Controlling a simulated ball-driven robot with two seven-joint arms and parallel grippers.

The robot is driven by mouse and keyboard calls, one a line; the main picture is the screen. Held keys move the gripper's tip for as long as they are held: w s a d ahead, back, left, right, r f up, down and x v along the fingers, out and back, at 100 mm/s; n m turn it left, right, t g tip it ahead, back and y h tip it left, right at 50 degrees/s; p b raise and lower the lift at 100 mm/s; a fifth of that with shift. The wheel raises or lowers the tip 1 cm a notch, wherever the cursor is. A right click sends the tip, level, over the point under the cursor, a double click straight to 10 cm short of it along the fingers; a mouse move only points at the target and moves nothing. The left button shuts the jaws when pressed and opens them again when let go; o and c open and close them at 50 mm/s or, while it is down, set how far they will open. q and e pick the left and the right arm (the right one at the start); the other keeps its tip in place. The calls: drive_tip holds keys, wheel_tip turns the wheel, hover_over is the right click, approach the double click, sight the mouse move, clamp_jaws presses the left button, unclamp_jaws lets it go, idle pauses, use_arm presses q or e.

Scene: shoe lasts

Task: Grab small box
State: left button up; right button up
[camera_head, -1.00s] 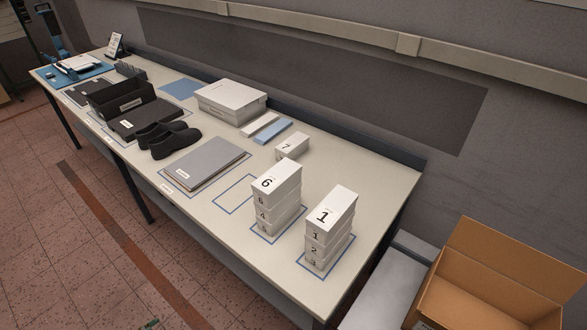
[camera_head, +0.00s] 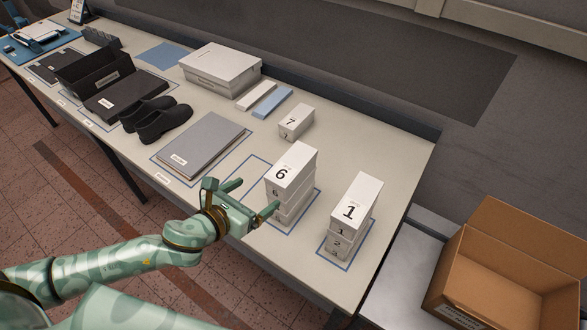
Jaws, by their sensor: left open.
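Small white numbered boxes stand on the table. A stack with box 6 (camera_head: 289,166) on top is right of centre. A stack with box 1 (camera_head: 354,200) on top is further right. A single box 7 (camera_head: 296,121) stands behind them. My left gripper (camera_head: 250,199) is open and empty at the table's front side, to the left of the box 6 stack. One finger overlaps the lower left edge of that stack in the view; I cannot tell if it touches. My right gripper is not in view.
A grey folder (camera_head: 203,146), black shoes (camera_head: 158,119), a large white box (camera_head: 221,69) and dark trays fill the table's left part. An empty outlined spot (camera_head: 240,172) lies left of the box 6 stack. An open cardboard box (camera_head: 500,265) stands at lower right.

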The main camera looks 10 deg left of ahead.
use_arm(q)
approach(282, 173)
drive_tip(key=x, duration=0.5)
drive_tip(key=shift+d+f, duration=0.15)
drive_tip(key=shift+f, duration=0.1)
drive_tip(key=b+x, duration=0.1)
drive_tip(key=x, duration=0.5)
drive_tip(key=shift+w+r, duration=0.1)
drive_tip(key=shift+w, duration=0.2)
drive_tip(key=c, duration=1.2)
